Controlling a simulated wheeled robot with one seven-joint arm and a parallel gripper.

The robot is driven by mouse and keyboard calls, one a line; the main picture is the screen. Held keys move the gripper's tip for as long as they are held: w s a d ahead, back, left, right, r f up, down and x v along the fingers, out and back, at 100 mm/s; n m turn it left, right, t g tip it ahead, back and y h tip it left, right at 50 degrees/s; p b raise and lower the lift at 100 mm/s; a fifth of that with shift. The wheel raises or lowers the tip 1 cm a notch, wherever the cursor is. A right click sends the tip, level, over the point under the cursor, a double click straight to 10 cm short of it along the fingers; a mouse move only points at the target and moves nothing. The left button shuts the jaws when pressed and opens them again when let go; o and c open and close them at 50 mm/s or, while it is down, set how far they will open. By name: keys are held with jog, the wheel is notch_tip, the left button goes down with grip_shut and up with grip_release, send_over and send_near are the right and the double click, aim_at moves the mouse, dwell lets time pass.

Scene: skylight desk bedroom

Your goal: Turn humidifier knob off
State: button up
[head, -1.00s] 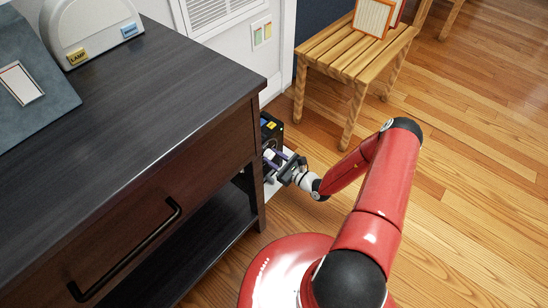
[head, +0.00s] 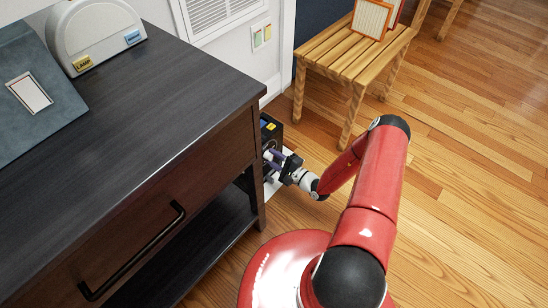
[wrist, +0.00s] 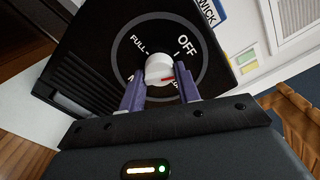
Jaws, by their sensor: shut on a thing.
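The humidifier (head: 270,130) is a black box low beside the dark desk, partly hidden by the desk and my gripper in the head view. The wrist view shows its black face with a round dial (wrist: 150,32) marked FULL and OFF; the lower labels are mostly covered. My gripper (wrist: 160,82) is shut on the knob, with one purple-grey finger on either side. It also shows in the head view (head: 279,160).
The dark desk (head: 130,110) with its drawer stands close left of my arm. A wooden bench (head: 350,60) stands behind, against the wall. Wooden floor (head: 470,200) is clear on the right.

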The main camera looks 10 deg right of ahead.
jog(key=n, duration=0.5)
jog(key=shift+p, duration=0.4)
dwell(0.3)
jog(key=o, duration=1)
jog(key=shift+s, duration=0.1)
jog(key=v, duration=0.7)
jog(key=shift+s+d, duration=0.25)
